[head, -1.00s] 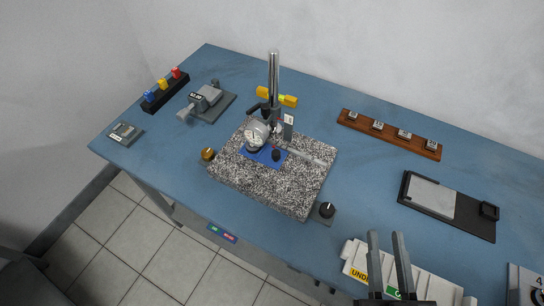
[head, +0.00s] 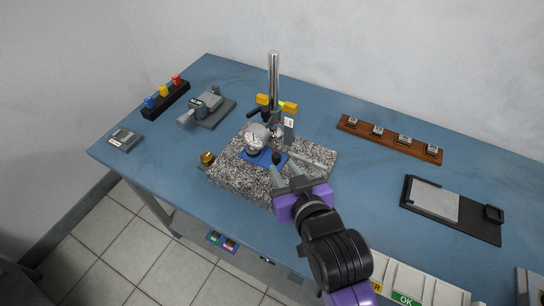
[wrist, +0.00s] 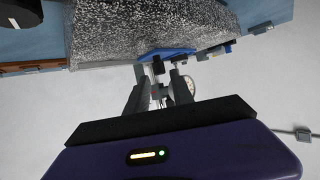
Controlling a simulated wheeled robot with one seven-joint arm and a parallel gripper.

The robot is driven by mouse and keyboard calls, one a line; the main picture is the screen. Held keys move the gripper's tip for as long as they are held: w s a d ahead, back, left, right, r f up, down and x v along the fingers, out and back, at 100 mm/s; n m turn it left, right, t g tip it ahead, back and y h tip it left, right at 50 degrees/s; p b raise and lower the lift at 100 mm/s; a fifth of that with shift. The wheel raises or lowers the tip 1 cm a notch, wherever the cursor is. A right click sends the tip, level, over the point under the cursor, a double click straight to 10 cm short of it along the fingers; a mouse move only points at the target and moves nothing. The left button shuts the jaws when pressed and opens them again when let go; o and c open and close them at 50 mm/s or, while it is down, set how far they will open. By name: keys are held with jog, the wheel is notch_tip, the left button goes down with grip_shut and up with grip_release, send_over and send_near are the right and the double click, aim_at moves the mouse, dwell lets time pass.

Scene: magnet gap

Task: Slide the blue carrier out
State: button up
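The blue carrier (head: 250,157) is a flat blue plate on the speckled granite block (head: 232,176), under a round dial gauge (head: 254,138). A black knob (head: 276,157) stands on its near right end. My gripper (head: 283,167) is open above the granite, its fingertips close to the knob. In the wrist view the carrier (wrist: 170,53) shows against the granite, and the dark knob (wrist: 158,67) appears between the two spread fingers (wrist: 157,74). I cannot tell whether a finger touches it.
A steel post (head: 274,80) rises behind the gauge, with yellow blocks beside it. A brass knob (head: 207,158) is at the granite's left. A wooden rack (head: 389,138) and a black tray (head: 451,211) lie to the right. A labelled bin (head: 412,284) is at the front edge.

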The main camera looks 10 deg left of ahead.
aim_at(278, 159)
jog(key=x, duration=0.7)
grip_shut()
dwell(1.4)
